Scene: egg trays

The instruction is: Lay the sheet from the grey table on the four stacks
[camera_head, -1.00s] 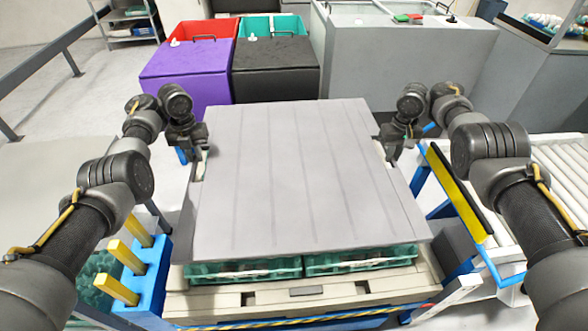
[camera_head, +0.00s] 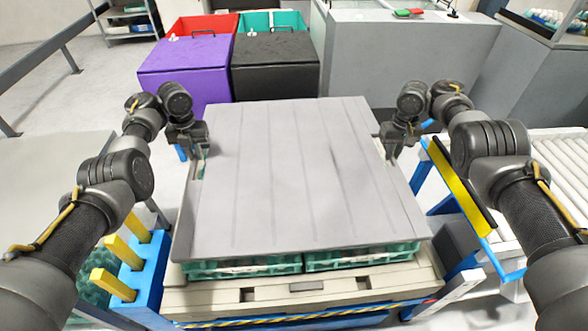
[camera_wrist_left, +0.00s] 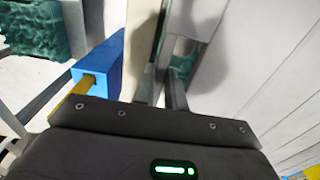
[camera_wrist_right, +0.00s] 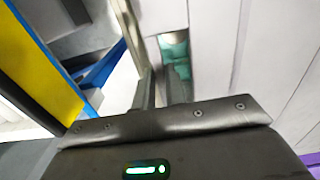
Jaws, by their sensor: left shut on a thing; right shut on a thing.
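The large grey ridged sheet (camera_head: 300,180) lies nearly flat over the stacks in the head view. Green trays (camera_head: 230,268) of two near stacks show below its near edge; the far stacks are mostly hidden under it. My left gripper (camera_head: 205,148) is shut on the sheet's left edge toward the far end. My right gripper (camera_head: 385,148) is shut on its right edge. The wrist views show the sheet (camera_wrist_left: 265,85) (camera_wrist_right: 275,70) beside the fingers. I cannot tell whether the sheet touches the trays all over.
The stacks stand on a beige pallet (camera_head: 300,298). A blue post with yellow pegs (camera_head: 118,285) is close on the left. A yellow-and-black guard (camera_head: 458,190) and a roller conveyor (camera_head: 560,170) are on the right. Purple (camera_head: 185,72) and black (camera_head: 275,68) bins stand behind.

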